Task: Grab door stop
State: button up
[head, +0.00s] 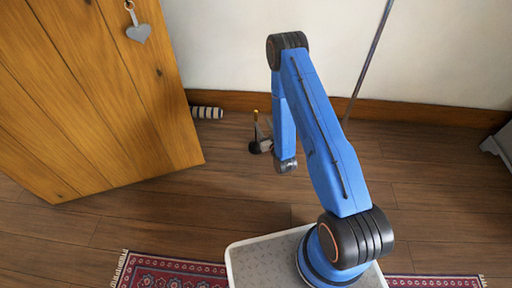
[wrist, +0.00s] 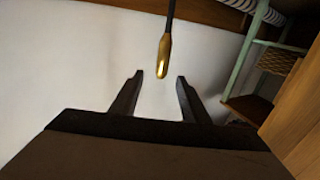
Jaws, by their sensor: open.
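The door stop (head: 255,116) appears to be the small upright piece on the floor, with a brass tip, thin dark stem and black base, right of the door. Its brass tip (wrist: 164,48) and dark rod come down from the top edge in the wrist view; its base is out of that view. My gripper (wrist: 160,76) is open and empty. In the head view my gripper is beside the stem, small and partly hidden by the arm.
The wooden door (head: 95,95) stands open at left, with a grey heart (head: 138,33) hanging on it. A striped roll (head: 207,112) lies by the skirting. A thin pole (head: 369,60) leans at the wall. A red rug (head: 170,271) lies in front.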

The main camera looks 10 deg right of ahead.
aim_at(257, 115)
jog(key=w, duration=0.5)
jog(key=w+a, duration=0.1)
jog(key=w, duration=0.1)
jog(key=shift+w+a, duration=0.1)
jog(key=shift+w, duration=0.1)
jog(key=w, duration=0.2)
jog(key=w+a, duration=0.1)
jog(key=w, duration=0.2)
jog(key=shift+w+a+r, duration=0.1)
jog(key=shift+w+r, duration=0.05)
jog(key=shift+w, duration=0.05)
jog(key=shift+c, duration=0.4)
grip_shut()
dwell(0.6)
